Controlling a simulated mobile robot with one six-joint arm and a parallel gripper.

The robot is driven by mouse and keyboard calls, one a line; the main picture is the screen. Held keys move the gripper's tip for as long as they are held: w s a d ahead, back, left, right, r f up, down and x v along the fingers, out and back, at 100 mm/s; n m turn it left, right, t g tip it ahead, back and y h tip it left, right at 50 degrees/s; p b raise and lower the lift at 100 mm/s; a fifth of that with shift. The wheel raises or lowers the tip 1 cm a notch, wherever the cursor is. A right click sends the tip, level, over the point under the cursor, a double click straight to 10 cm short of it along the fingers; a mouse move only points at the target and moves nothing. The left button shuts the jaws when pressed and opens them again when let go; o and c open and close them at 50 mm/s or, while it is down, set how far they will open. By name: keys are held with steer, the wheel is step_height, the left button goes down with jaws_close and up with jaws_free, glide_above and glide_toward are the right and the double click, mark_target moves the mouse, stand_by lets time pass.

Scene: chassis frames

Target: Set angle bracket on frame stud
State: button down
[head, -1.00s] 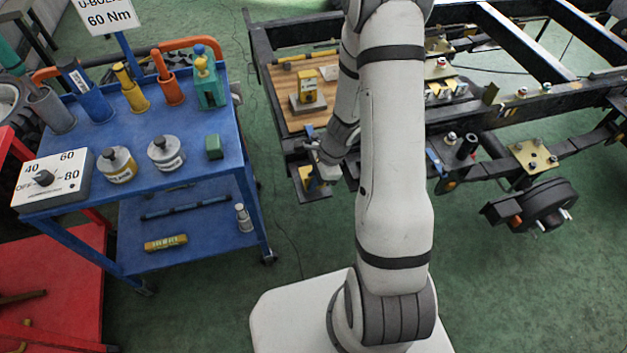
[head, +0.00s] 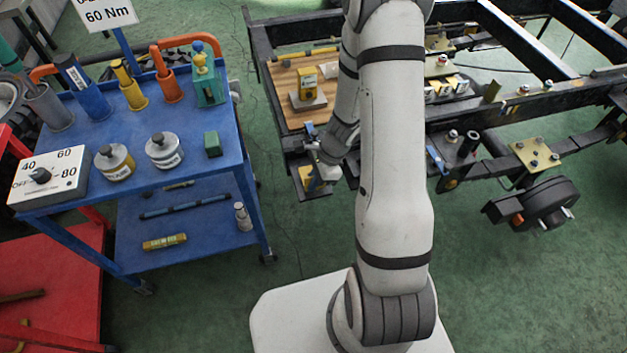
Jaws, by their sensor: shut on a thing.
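My gripper (head: 318,182) is low at the near left end of the chassis frame (head: 470,178), left of my arm. A yellowish plate (head: 304,174) lies at the frame end beside the gripper. Several studs stand on the frame, such as one on the right (head: 453,134). I cannot tell contact between held piece and frame.
A wooden board (head: 290,80) with a yellow block (head: 307,80) lies on the frame behind the gripper. A blue cart (head: 190,182) with bottles and tools stands at left. A hub (head: 545,205) is at right. Green floor is clear between cart and frame.

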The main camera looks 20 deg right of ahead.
steer(key=shift+f+b, duration=0.95)
steer(key=shift+b, duration=0.05)
stand_by(0.8)
steer(key=c, duration=1.5)
jaws_free()
steer(key=shift+r, duration=0.1)
steer(key=shift+r+p, duration=1.2)
steer(key=shift+r, duration=0.25)
step_height(320, 180, up, 5)
steer(key=p, duration=0.4)
